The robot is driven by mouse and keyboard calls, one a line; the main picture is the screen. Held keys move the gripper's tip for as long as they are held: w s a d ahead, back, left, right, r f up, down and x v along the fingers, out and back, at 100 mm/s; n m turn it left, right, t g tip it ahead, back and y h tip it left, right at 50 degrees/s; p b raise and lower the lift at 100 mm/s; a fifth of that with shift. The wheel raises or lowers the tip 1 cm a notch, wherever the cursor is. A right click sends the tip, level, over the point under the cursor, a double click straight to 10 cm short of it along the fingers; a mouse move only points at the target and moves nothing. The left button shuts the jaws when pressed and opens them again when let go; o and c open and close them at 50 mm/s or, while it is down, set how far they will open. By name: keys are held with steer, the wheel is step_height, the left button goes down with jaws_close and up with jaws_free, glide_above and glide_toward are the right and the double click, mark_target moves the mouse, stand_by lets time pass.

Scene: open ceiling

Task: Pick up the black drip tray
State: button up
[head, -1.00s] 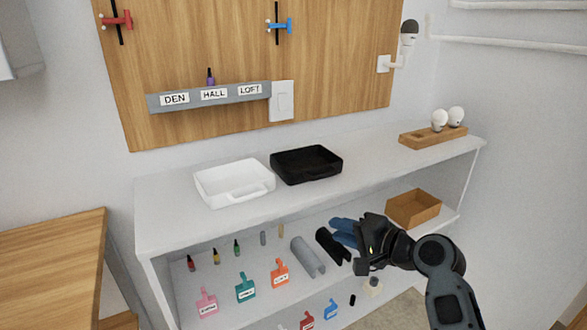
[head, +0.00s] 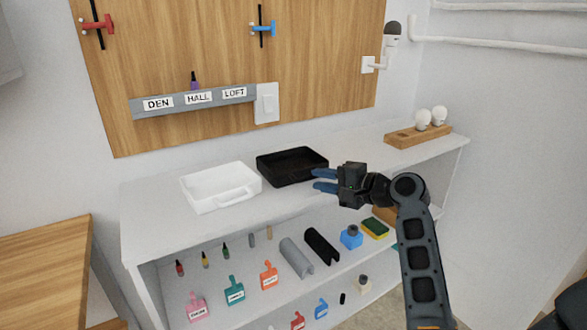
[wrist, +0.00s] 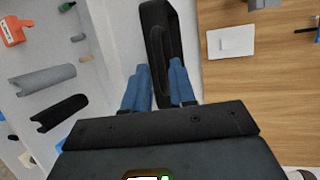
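The black drip tray (head: 288,168) lies flat on the white shelf top, right of a white tray. My gripper (head: 318,180) is at its right front corner in the head view, with its two blue fingers apart. In the wrist view the fingers of my gripper (wrist: 158,68) point up toward the tray (wrist: 154,22), and part of its dark near side shows between them. I cannot tell whether a finger touches it.
The white tray (head: 220,188) stands close to the left. A wooden bulb holder (head: 416,138) is at the shelf's right end. A wooden board (head: 200,70) and grey label rail (head: 192,102) are behind. Several small items lie on the shelf below.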

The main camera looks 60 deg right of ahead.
steer(key=shift+w+d+f, duration=0.1)
steer(key=shift+w+d, duration=0.05)
steer(key=shift+w, duration=0.55)
steer(key=shift+c, duration=0.3)
jaws_close()
